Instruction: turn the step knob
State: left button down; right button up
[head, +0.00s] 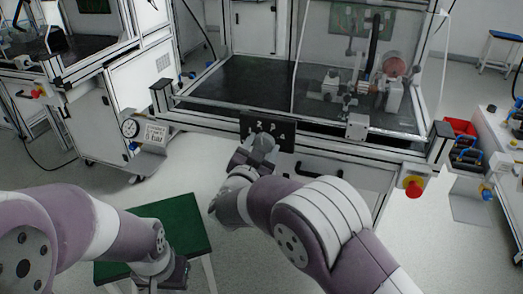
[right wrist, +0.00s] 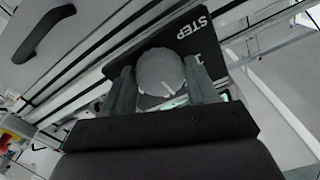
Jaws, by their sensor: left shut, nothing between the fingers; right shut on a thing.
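The step knob (right wrist: 158,72) is a round grey knob with a white pointer line, on a black panel (right wrist: 190,32) lettered STEP. In the head view the panel (head: 285,136) is on the front frame of the test bench and shows numbers. My right gripper (right wrist: 161,88) is shut on the knob, one finger on each side of it. In the head view my right gripper (head: 254,156) is at the panel and largely covers the knob. My left gripper (head: 172,277) is shut and empty, low over a green stool top, far from the panel.
A clear guard (head: 350,60) stands over the bench. A red and yellow emergency button (head: 413,186) is at the bench's right front. The green stool (head: 185,215) stands below, at the left.

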jog(key=m+b, duration=0.1)
jog(key=m, duration=0.2)
jog(key=shift+f+b, duration=0.15)
jog(key=shift+b, duration=0.2)
jog(key=shift+m+b, duration=0.65)
jog(key=shift+m, duration=0.55)
jog(key=o, duration=1.1)
jog(key=shift+c, duration=0.2)
